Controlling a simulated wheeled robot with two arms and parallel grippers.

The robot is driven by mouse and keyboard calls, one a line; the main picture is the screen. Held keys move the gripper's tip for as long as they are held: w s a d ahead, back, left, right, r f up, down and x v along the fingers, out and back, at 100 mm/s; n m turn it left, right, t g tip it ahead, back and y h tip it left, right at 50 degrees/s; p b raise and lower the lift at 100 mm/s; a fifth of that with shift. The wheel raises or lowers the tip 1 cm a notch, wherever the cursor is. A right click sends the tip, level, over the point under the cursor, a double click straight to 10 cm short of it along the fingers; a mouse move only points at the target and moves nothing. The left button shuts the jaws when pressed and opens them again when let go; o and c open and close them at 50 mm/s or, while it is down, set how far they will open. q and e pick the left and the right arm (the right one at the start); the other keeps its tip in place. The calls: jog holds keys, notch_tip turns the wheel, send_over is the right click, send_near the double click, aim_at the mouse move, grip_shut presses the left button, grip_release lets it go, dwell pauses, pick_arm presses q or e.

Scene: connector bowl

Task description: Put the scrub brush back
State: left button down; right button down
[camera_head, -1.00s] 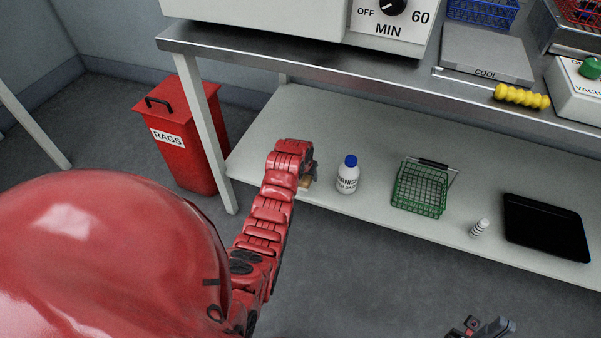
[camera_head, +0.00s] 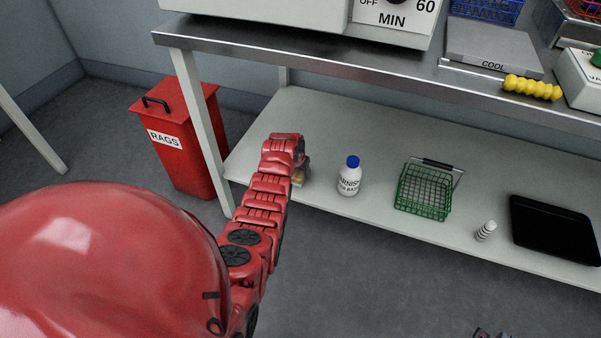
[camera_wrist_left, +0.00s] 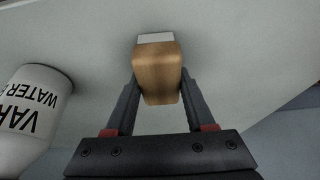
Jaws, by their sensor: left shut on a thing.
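The scrub brush is a wooden block (camera_wrist_left: 157,72) with pale bristles at its far end in the left wrist view. My left gripper (camera_wrist_left: 158,90) is shut on the block, one finger at each side. In the head view the gripper (camera_head: 304,170) is over the left part of the lower shelf (camera_head: 345,125), mostly hidden by my red arm. Only a small tan bit of the brush (camera_head: 298,179) shows there. I cannot tell whether the bristles touch the shelf. My right gripper (camera_head: 490,334) is barely in view at the bottom edge.
A blue-capped varnish bottle (camera_head: 349,176) stands just right of the brush. A green wire basket (camera_head: 425,190), a small striped white object (camera_head: 486,231) and a black tray (camera_head: 555,230) are farther right. A table leg (camera_head: 203,130) and red rags bin (camera_head: 180,145) are left.

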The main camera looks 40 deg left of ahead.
pick_arm(q)
jog(key=shift+f, duration=0.1)
jog(key=shift+c, duration=1.3)
grip_release()
jog(key=shift+f, duration=0.1)
